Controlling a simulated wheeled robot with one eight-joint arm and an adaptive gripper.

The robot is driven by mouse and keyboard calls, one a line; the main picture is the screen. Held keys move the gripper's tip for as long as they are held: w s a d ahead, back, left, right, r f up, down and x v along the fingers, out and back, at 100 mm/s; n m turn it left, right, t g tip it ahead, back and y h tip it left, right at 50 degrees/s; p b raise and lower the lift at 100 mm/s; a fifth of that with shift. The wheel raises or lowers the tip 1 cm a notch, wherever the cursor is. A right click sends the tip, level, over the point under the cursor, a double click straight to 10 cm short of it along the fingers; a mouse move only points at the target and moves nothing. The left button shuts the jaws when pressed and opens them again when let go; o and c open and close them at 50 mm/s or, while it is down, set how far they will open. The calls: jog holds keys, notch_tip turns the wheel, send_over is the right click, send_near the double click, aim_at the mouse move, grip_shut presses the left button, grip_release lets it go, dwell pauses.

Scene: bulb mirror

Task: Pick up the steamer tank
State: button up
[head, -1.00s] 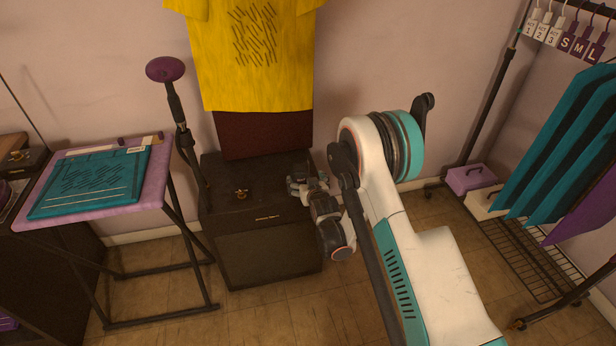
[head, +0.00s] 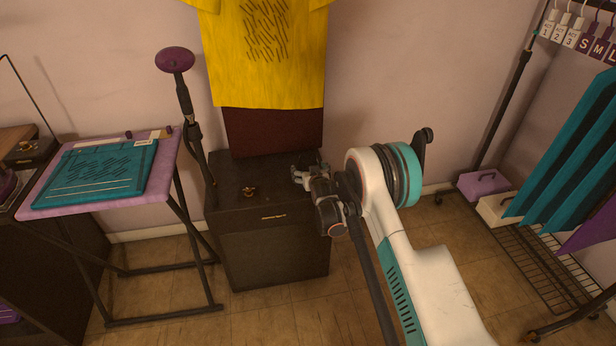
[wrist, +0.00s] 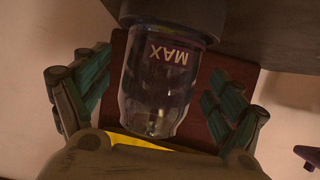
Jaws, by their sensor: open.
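The steamer tank (wrist: 160,85) is a clear, rounded vessel with "MAX" printed on it, upside down in the wrist view. Its upper end in that view meets a dark part (wrist: 175,15). My gripper (wrist: 158,78) is open, with one teal-padded finger on each side of the tank. Gaps show between both fingers and the tank. In the head view my gripper (head: 308,178) is over the right part of the dark cabinet top (head: 228,180). I cannot make out the tank there.
A small brass item (head: 249,192) sits on the cabinet. A maroon panel (head: 273,132) and yellow shirt (head: 270,75) are behind it. A purple-topped steamer pole (head: 184,100) and ironing board (head: 70,206) stand left.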

jog(key=shift+x, duration=1.1)
jog(key=c, duration=1.3)
jog(key=shift+o, duration=0.2)
jog(key=shift+r, duration=0.1)
notch_tip(320, 180, up, 20)
jog(key=p, duration=0.6)
